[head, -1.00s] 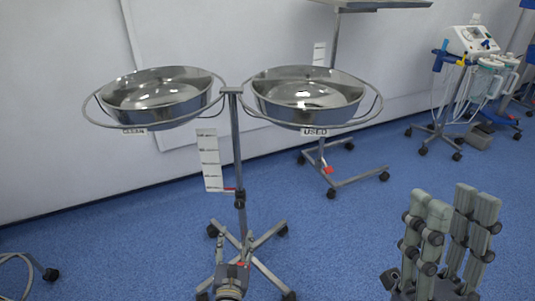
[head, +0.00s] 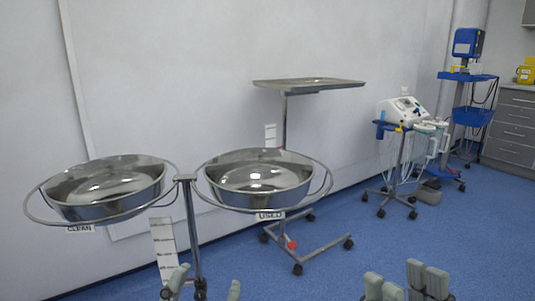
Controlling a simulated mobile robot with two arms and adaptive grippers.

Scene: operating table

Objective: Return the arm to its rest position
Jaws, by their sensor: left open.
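My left gripper (head: 205,283) shows at the bottom edge, left of centre, in front of the basin stand's pole. Its two fingertips stand apart with nothing between them; the rest of it is cut off. My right gripper (head: 403,280) shows at the bottom edge, right of centre. Its grey fingers point up, with a gap and nothing held between them. Its lower part and the arms are out of view.
Two steel basins, one marked CLEAN (head: 106,190) and one marked USED (head: 258,182), sit in rings on a stand (head: 192,230). Behind are a tray table (head: 308,85), a wheeled device cart (head: 398,150), a blue cart (head: 473,113) and drawers (head: 512,125). Blue floor is clear at right.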

